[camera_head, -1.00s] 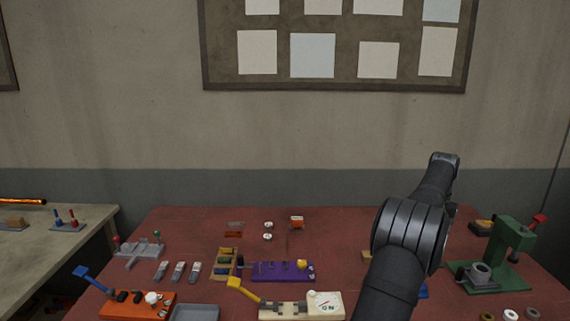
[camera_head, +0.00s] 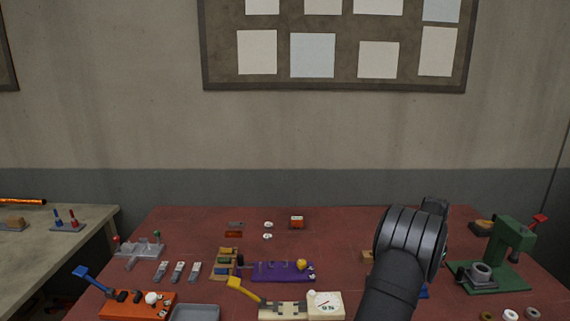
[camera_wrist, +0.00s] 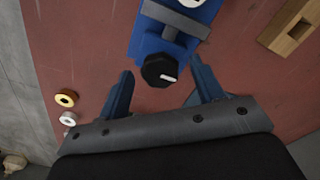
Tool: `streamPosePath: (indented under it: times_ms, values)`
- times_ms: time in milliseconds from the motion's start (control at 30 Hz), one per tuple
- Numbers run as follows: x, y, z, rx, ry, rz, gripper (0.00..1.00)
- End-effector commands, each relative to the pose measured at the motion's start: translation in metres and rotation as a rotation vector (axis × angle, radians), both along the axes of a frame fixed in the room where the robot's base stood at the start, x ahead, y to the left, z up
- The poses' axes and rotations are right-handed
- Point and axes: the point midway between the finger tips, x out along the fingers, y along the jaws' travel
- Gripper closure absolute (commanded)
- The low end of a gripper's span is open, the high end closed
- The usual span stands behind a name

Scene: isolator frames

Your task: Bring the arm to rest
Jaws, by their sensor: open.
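My arm (camera_head: 392,285) rises from the bottom right in the head view. Its upper links cover part of the table, and the gripper itself is hidden there. In the wrist view my gripper (camera_wrist: 160,90) is open, its two blue fingers apart and with nothing held between them. Beyond and between the fingertips is a blue device (camera_wrist: 165,45) with a black knob (camera_wrist: 160,70) bearing a white mark. I cannot tell whether the fingers touch it.
The red table (camera_head: 190,220) holds an orange unit (camera_head: 125,308), a purple unit (camera_head: 280,271), a cream gauge unit (camera_head: 325,304), a grey tray (camera_head: 195,313) and a green press (camera_head: 510,250). A wooden block (camera_wrist: 292,26) and rings (camera_wrist: 67,98) show in the wrist view.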

Motion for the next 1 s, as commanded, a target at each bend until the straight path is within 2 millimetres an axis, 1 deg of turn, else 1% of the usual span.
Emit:
streamPosePath:
  times_ms: [867, 900, 1000]
  values:
    - [0.000, 0.000, 0.001, -0.002, -0.002, -0.699, 0.39]
    - [0.001, 0.000, 0.011, -0.003, -0.005, -0.694, 0.39]
    - [0.001, 0.000, 0.023, -0.002, -0.002, -0.691, 0.39]
